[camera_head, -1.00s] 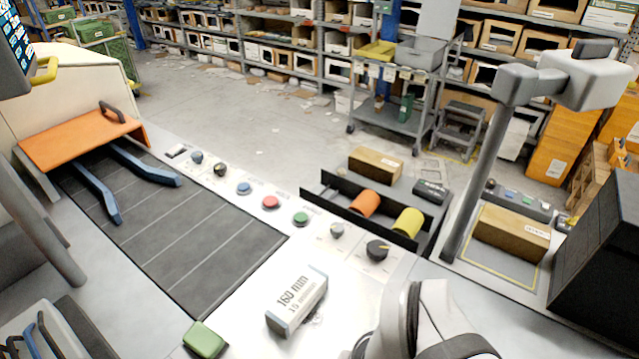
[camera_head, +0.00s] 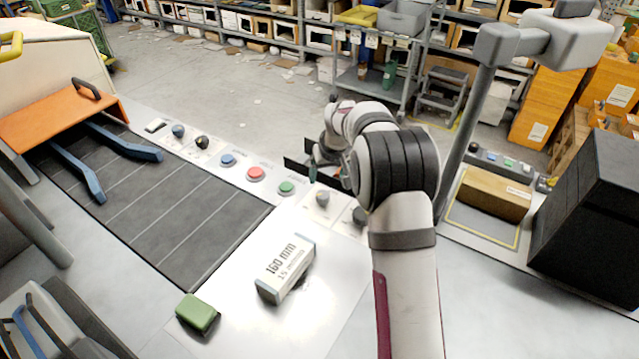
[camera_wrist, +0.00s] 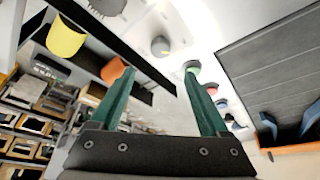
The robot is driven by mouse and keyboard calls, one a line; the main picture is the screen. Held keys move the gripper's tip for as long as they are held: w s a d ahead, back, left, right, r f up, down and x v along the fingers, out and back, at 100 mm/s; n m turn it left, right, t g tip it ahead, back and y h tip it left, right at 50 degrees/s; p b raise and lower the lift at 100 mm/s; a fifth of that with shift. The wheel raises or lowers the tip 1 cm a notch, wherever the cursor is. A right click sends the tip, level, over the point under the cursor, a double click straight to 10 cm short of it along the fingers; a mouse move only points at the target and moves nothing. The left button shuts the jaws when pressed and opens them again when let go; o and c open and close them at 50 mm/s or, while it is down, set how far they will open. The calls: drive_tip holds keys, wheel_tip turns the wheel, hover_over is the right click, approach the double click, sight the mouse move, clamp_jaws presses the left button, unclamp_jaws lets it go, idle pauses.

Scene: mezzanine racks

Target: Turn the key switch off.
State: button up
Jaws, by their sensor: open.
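A row of controls runs along the pale panel. A small grey knob (camera_head: 322,198) sits on a white plate right of the green button (camera_head: 286,187); it also shows in the wrist view (camera_wrist: 160,46). A dark knob (camera_head: 202,142) and a blue-grey knob (camera_head: 178,130) are farther left. No key is clear, so I cannot tell which is the key switch. My gripper (camera_wrist: 160,74) is open and empty, its green fingers spread above the panel. The grey knob shows beyond and between the fingertips. In the head view my arm partly hides the gripper.
Red (camera_head: 255,173) and blue (camera_head: 228,159) buttons line the panel. A black dial (camera_head: 358,215) is partly behind my arm. A dark-walled bin with orange and yellow cylinders (camera_wrist: 66,38) lies close by. A white labelled box (camera_head: 286,268) and green block (camera_head: 198,313) lie nearer.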

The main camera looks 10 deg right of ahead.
sight(323, 195)
drive_tip(key=x, duration=1.2)
drive_tip(key=shift+s, duration=0.1)
clamp_jaws()
